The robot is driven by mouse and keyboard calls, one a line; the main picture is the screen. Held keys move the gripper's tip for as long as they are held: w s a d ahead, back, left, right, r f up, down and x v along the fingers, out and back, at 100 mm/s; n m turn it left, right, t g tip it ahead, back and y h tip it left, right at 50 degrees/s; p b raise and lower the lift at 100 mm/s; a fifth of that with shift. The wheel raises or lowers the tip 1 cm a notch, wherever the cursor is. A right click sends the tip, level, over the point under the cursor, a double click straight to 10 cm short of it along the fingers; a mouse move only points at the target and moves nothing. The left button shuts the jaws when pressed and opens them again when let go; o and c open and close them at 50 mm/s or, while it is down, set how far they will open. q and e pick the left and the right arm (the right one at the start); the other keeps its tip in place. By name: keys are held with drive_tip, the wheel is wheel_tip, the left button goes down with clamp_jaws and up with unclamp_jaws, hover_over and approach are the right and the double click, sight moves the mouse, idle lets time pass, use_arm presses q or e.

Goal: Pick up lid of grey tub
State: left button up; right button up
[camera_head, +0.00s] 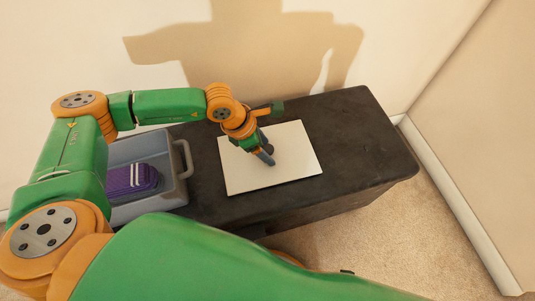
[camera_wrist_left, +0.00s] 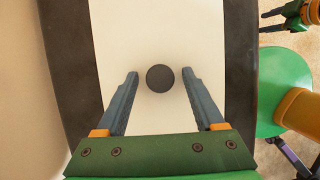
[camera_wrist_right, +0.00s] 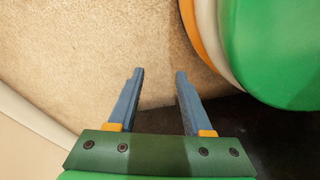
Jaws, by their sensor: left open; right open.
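The lid is a flat white rectangular panel (camera_head: 290,165) with a round dark knob (camera_wrist_left: 160,78) at its middle. It lies flat on the black table. My left gripper (camera_head: 265,156) is over the lid, fingers pointing down. In the left wrist view its open fingers (camera_wrist_left: 160,76) stand on either side of the knob, with a gap on each side. The grey tub (camera_head: 183,160) stands open to the left, partly hidden by my left arm. My right gripper (camera_wrist_right: 160,72) is open and empty above the carpet by the table's edge; the head view does not show it.
A purple item with white stripes (camera_head: 132,180) lies in the tub. The black table (camera_head: 365,140) is bare to the right of the lid. A wall runs behind it, and carpet (camera_head: 420,240) is in front and to the right. My right arm covers the lower head view.

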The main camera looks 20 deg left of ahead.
use_arm(q)
clamp_jaws()
drive_tip(key=shift+r, duration=0.1)
